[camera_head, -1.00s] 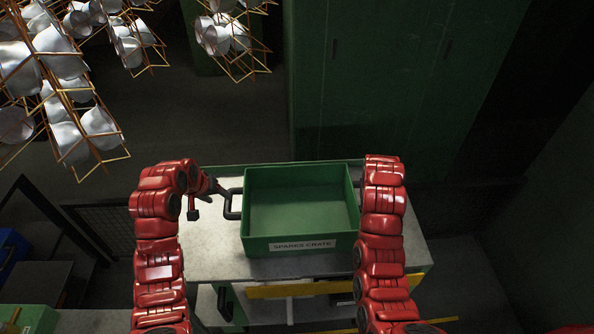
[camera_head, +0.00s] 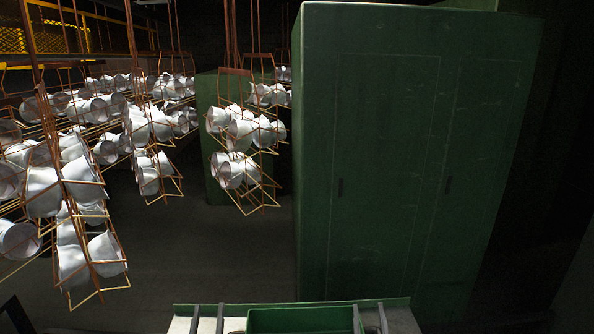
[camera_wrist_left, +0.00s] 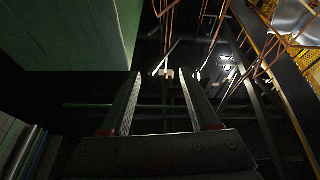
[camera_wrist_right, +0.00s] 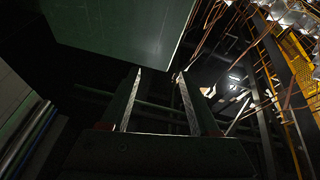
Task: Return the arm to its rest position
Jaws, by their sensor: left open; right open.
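My left gripper (camera_head: 207,308) shows at the bottom edge of the head view as two grey fingers pointing up, left of the green crate. In the left wrist view my left gripper (camera_wrist_left: 159,75) has its fingers apart with nothing between them. My right gripper (camera_head: 369,307) shows the same way at the crate's right side. In the right wrist view my right gripper (camera_wrist_right: 160,76) is open and empty. The rest of both arms is below the head view. The green crate (camera_head: 300,319) shows only its far part.
The grey table (camera_head: 285,304) is cut off by the bottom edge. A tall green cabinet (camera_head: 400,150) stands behind it. Wire hangers with white pots (camera_head: 240,140) hang at the left and middle. Dark floor (camera_head: 200,245) lies open between the hangers and the table.

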